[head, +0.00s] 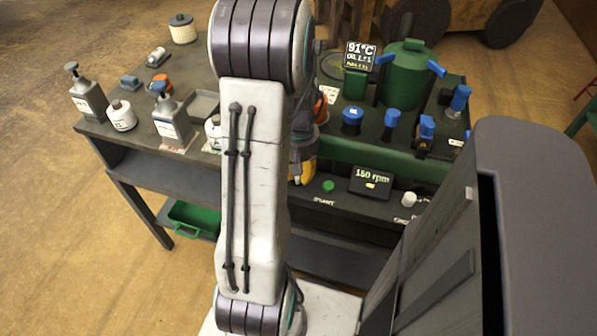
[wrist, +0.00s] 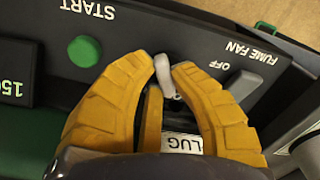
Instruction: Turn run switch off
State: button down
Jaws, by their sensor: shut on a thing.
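The run switch shows in the wrist view as a pale grey lever (wrist: 165,77) on the dark panel. The word OFF stands to its right in that view, lettered upside down. My gripper (wrist: 166,66) has yellow-orange fingers, shut with one tip on each side of the lever. Its fingers partly cover the panel around the switch. In the head view my gripper (head: 301,172) reaches down to the panel at the bench's front, and my arm hides the switch.
A green START button (wrist: 85,51) is left of the lever. A grey rectangular knob (wrist: 244,86) is at right, by the FUME FAN label. A 150 rpm display (head: 371,182) stands right of START in the head view. A green vessel (head: 407,78) stands behind.

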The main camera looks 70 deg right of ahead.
jog(key=shift+f, duration=0.1)
dwell(0.3)
jog(key=c, duration=1.1)
grip_release()
notch_tip(320, 180, up, 12)
jog(key=shift+w, duration=0.1)
dwell(0.4)
